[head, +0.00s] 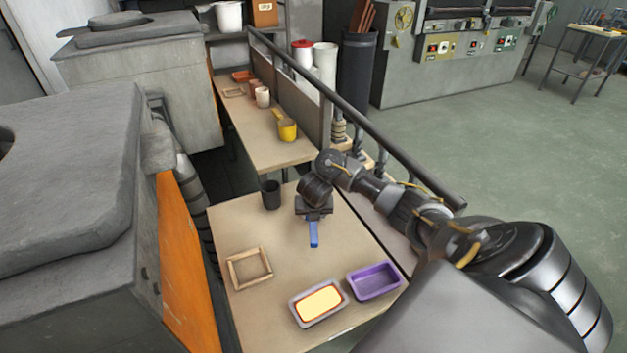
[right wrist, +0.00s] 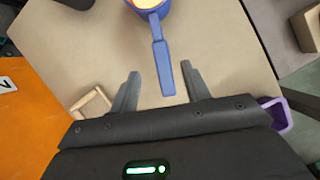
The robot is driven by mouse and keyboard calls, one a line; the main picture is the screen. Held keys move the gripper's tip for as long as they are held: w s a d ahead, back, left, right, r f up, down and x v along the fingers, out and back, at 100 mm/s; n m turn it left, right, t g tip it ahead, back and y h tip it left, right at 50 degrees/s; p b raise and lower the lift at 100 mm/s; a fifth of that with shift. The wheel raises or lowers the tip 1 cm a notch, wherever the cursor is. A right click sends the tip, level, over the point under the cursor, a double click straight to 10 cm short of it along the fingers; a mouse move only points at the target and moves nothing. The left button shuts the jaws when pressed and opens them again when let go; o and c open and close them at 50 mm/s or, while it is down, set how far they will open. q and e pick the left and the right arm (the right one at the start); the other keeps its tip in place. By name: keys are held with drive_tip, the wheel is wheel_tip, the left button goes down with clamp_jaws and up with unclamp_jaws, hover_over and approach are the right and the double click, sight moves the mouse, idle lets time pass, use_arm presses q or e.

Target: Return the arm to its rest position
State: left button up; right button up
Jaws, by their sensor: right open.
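My right arm reaches in from the right in the head view. Its gripper (head: 314,211) is over the middle of the near table and partly hides a blue cup with a long handle (head: 314,236). In the right wrist view the gripper (right wrist: 160,72) is open, with its two fingers apart. The blue handle (right wrist: 161,60) shows between the fingers, and the cup (right wrist: 147,4) at its far end has pale orange contents and is cut off by the top edge. I cannot tell how far the fingers are above the handle. My left gripper is not in view.
On the near table (head: 225,225) are a dark cup (head: 271,195), a wooden frame (head: 249,268), a grey tray with yellow contents (head: 293,307) and a purple tray (head: 374,281). A dark rail (head: 290,66) runs along the right side. Orange-sided grey equipment (head: 185,265) stands left.

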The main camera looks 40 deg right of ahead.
drive_tip(key=shift+r, duration=0.1)
idle(0.6)
